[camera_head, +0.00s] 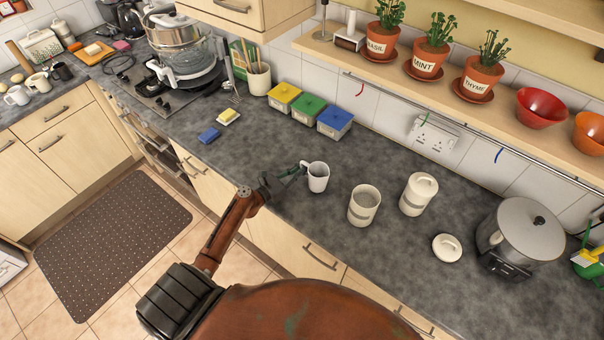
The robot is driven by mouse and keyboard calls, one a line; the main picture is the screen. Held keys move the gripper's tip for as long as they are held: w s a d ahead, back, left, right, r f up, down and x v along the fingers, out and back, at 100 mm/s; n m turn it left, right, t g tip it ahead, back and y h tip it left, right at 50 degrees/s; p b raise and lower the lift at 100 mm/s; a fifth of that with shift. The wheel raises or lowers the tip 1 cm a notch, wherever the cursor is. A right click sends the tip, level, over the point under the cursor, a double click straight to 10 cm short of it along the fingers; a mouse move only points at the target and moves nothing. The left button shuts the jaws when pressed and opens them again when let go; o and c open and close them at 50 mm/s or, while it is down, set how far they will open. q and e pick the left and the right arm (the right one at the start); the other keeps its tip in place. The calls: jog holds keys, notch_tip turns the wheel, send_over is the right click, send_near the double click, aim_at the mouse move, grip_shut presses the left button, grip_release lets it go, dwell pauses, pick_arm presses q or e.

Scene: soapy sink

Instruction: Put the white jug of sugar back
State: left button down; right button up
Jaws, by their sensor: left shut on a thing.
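The white jug (319,178) is near the middle of the grey worktop, upright, its open mouth facing up. My left gripper (299,171) comes in from the left and is shut on the jug at its left side, where the handle is. I cannot tell whether the jug's base touches the worktop or is slightly above it. What is inside the jug is too small to tell. My right gripper is out of view.
An open white canister (364,207) stands right of the jug, with a lidded canister (418,195) behind it and a loose lid (447,248) near it. A large steel pot (520,232) stands at the right. Yellow, green and blue boxes (308,108) line the wall.

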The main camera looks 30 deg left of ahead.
pick_arm(q)
jog(key=shift+f, duration=0.95)
jog(key=shift+f, duration=0.1)
jog(key=c, duration=2.5)
grip_release()
jog(key=shift+f, duration=0.15)
jog(key=o, duration=0.5)
